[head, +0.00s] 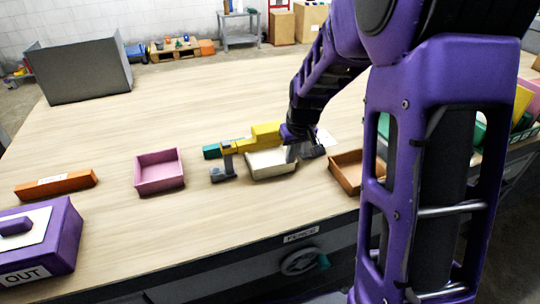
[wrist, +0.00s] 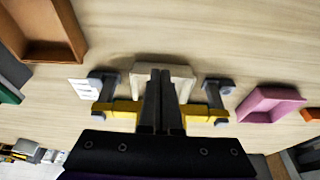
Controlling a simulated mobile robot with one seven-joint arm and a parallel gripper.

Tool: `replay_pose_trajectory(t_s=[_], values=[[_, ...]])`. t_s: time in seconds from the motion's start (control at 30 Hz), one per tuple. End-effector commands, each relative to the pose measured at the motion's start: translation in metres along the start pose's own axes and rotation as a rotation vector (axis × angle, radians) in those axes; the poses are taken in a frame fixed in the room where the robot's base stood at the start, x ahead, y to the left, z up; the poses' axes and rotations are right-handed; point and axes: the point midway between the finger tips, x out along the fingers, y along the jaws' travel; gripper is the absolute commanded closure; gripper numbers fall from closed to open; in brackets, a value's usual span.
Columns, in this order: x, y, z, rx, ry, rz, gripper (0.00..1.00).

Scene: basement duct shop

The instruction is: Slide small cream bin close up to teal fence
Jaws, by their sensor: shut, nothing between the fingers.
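The small cream bin (head: 270,167) stands on the wooden table at mid-picture. It also shows in the wrist view (wrist: 182,70), partly hidden behind my fingers. A teal piece, apparently the end of the teal fence (head: 212,152), shows just left of the bin; yellow parts with grey clamps stand along it and hide most of it. My gripper (head: 291,155) is at the bin's right half, fingers pointing down. In the wrist view its fingers (wrist: 160,75) are together and empty, over the bin. I cannot tell whether they touch it, or how wide the gap to the fence is.
A pink bin (head: 159,170) stands to the left and an orange-brown bin (head: 347,172) to the right. A grey clamp (head: 224,165) stands close left of the cream bin. An orange bar (head: 55,184) and purple box (head: 38,240) lie far left. The table's middle back is clear.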

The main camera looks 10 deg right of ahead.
Motion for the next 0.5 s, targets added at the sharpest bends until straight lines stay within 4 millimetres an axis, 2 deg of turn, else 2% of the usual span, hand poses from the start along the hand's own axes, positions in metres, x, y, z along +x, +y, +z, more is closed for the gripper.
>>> replay_pose_trajectory(t_s=[0.27,0.5], values=[[0.021,-0.004,0.005,-0.026,-0.01,-0.013,1.0],[0.07,-0.005,0.006,-0.025,-0.012,-0.014,1.0]])
